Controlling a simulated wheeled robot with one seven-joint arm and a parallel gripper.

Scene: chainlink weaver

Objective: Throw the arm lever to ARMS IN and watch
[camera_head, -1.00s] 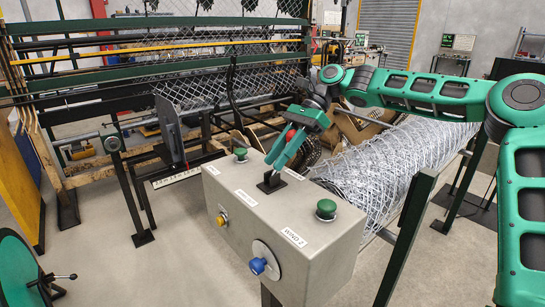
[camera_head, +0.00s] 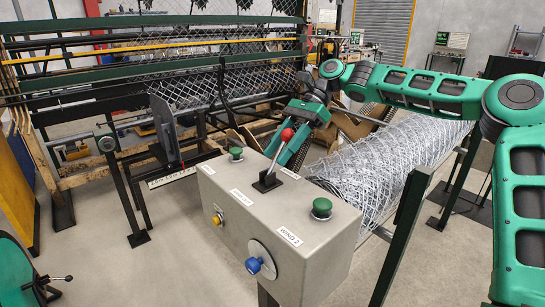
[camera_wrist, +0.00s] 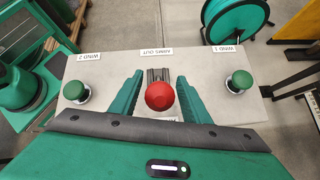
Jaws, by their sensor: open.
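In the wrist view the red knob (camera_wrist: 160,96) sits between the two green fingers of my gripper (camera_wrist: 158,84), with gaps on both sides. In the head view my open gripper (camera_head: 285,155) is behind the knob and shaft. The "ARMS OUT" label (camera_wrist: 157,51) lies beyond the lever base; the opposite label (camera_head: 290,174) is unreadable and partly hidden in the wrist view.
Green buttons flank the lever at WIND 1 (camera_wrist: 239,81) and WIND 2 (camera_wrist: 76,91). A blue knob (camera_head: 255,265) and a yellow button (camera_head: 217,219) are on the box's front. A mesh roll (camera_head: 385,165) lies behind the box.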

